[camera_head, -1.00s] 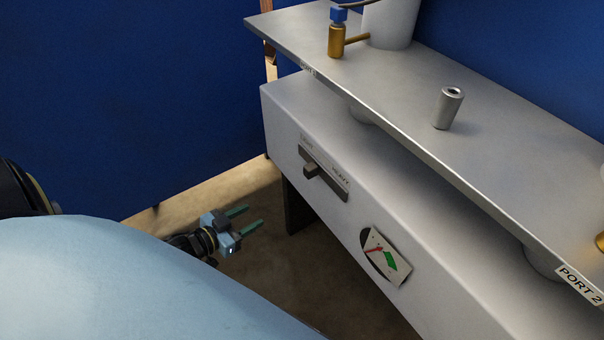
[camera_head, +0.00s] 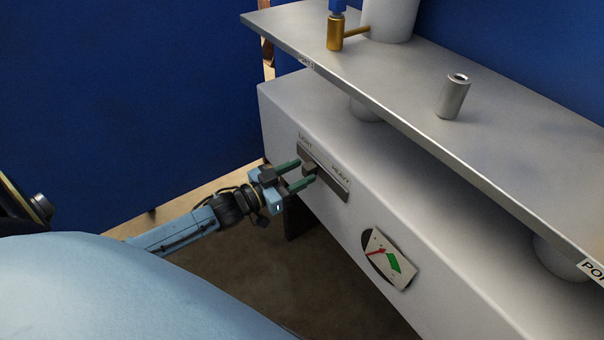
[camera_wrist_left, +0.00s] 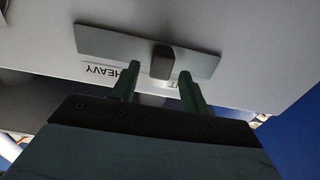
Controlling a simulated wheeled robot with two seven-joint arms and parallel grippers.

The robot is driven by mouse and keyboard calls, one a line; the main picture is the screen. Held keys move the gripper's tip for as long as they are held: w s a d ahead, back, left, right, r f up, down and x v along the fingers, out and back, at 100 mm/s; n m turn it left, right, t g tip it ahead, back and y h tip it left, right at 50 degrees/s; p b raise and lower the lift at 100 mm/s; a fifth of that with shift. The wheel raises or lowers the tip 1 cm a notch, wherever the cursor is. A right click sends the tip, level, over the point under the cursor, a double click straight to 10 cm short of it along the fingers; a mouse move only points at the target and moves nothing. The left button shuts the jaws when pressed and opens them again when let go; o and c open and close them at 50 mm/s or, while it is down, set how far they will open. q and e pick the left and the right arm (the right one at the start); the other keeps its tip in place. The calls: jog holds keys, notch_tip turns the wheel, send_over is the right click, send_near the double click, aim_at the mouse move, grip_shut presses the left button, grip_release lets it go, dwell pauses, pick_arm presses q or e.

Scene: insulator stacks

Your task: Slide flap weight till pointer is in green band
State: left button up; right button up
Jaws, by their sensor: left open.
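The flap weight slider is a dark knob (camera_head: 310,168) on a dark track (camera_head: 335,186) on the grey cabinet front, labelled LIGHT at the left end and HEAVY at the right. The knob sits towards the LIGHT end. My left gripper (camera_head: 302,173) is open, its green fingers reaching the knob. In the left wrist view the knob (camera_wrist_left: 162,62) lies ahead between the two fingertips (camera_wrist_left: 158,76); contact cannot be told. The dial (camera_head: 389,258) has a red pointer (camera_head: 377,252) left of its green band (camera_head: 394,263). My right gripper is not in view.
A metal shelf (camera_head: 400,95) overhangs the cabinet (camera_head: 290,110), carrying a small metal cylinder (camera_head: 453,96) and a brass fitting (camera_head: 335,32). A blue wall (camera_head: 120,90) stands behind. The floor (camera_head: 300,285) before the cabinet is clear.

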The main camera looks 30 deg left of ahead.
pick_arm(q)
jog(key=shift+w+d, duration=0.25)
jog(key=shift+w, duration=0.35)
grip_shut()
